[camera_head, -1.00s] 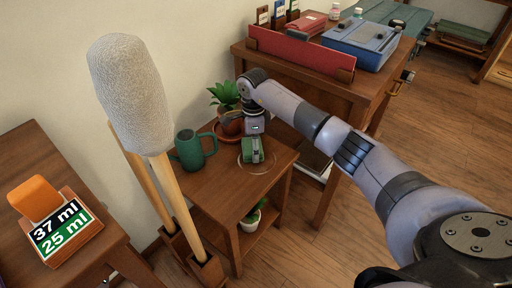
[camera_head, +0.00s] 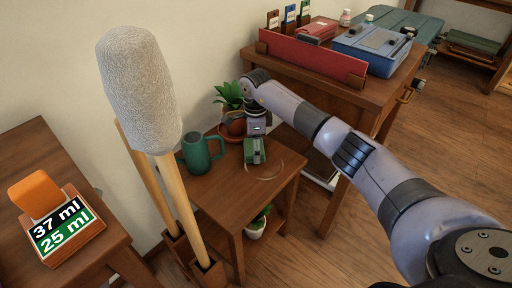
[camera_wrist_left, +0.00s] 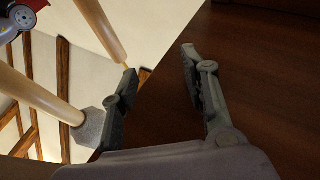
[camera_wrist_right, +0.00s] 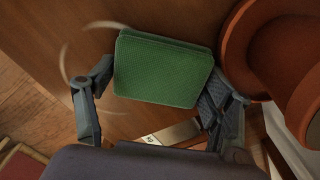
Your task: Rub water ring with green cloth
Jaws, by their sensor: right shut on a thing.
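The green cloth (camera_head: 254,151) is a small folded pad on the small side table (camera_head: 222,187). My right gripper (camera_head: 256,134) is shut on it from above. In the right wrist view the cloth (camera_wrist_right: 163,70) sits between the two fingers (camera_wrist_right: 155,85). The water ring (camera_head: 276,168) is a pale circle on the tabletop, partly under and to the right of the cloth. Its curved edge also shows in the right wrist view (camera_wrist_right: 66,62). My left gripper (camera_wrist_left: 160,75) is open and empty in the left wrist view; it is not seen in the head view.
A potted plant on a terracotta saucer (camera_head: 226,135) is close behind the right gripper. A desk (camera_head: 372,96) with a blue box (camera_head: 372,50) stands behind.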

